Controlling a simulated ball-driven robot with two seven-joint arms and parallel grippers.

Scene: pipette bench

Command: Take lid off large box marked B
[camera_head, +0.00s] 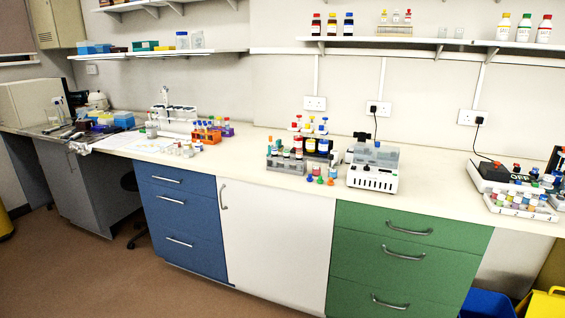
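I cannot make out a large box marked B, as no such letter is readable at this distance. Several small boxes are in view: a blue box (124,119) on the far left bench, and a blue box (93,49) and a green box (143,46) on the left shelf. I cannot tell whether any of them is the one named. Neither of my grippers is in view.
The long bench top (262,155) carries bottle racks (300,160), a white machine with a clear cover (373,168), tube racks (207,133) and equipment at the right (510,180). Blue drawers (180,215), a white door (273,235) and green drawers (400,255) are shut. The brown floor (90,270) in front is clear.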

